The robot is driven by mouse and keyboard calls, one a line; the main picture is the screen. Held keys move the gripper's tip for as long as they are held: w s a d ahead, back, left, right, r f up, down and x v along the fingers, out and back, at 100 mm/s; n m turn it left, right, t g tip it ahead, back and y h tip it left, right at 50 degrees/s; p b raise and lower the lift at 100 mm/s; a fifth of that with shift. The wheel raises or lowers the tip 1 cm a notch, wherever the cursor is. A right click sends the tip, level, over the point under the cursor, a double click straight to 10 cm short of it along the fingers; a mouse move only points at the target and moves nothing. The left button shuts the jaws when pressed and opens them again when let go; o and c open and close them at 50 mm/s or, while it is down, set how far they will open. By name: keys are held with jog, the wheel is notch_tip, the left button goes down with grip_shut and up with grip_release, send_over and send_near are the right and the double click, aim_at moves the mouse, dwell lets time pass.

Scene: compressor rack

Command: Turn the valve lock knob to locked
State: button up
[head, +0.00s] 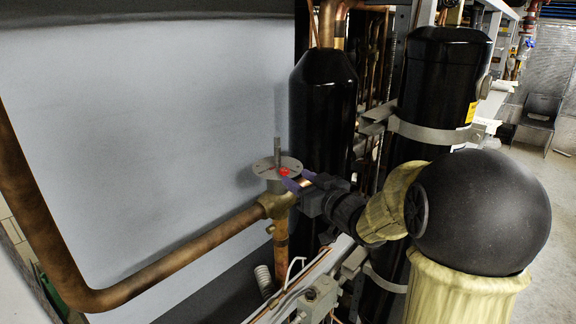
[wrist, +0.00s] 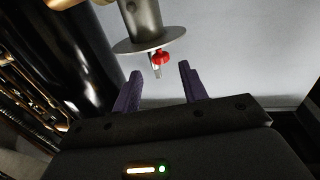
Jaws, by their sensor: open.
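The valve (head: 272,205) is brass and sits on the copper pipe. A grey round plate (head: 264,166) with an upright grey stem tops it. A small red knob (head: 285,171) is on the plate, and it also shows in the wrist view (wrist: 160,57), where the plate (wrist: 150,44) appears upside down. My gripper (head: 297,183) is close to the plate's right side in the head view. In the wrist view, its two purple fingers (wrist: 160,68) are apart, with the red knob in line with the gap, seemingly just beyond the tips. Nothing is held. Any lock marking is too small to read.
A copper pipe (head: 170,258) runs from the valve to the left and bends up. Black cylinders (head: 324,110) stand behind and right of the valve. A grey panel (head: 140,110) is behind. A white wire (head: 292,270) and metal rail lie below my arm.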

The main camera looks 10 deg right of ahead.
aim_at(287, 172)
jog(key=p+x, duration=0.1)
jog(key=x, duration=0.5)
jog(key=shift+w+a+p, duration=0.1)
jog(key=shift+w+p, duration=0.1)
jog(key=shift+p, duration=0.2)
jog(key=shift+c, duration=0.4)
grip_shut()
jog(key=shift+b, duration=0.35)
jog(key=shift+f+m+t+h+b, duration=0.15)
jog(key=shift+m+t+h+b, duration=0.2)
jog(key=shift+h+b, duration=0.35)
jog(key=shift+m+h+b, duration=0.45)
jog(key=shift+h+b, duration=0.05)
jog(key=shift+b, duration=0.15)
jog(key=shift+r, duration=0.2)
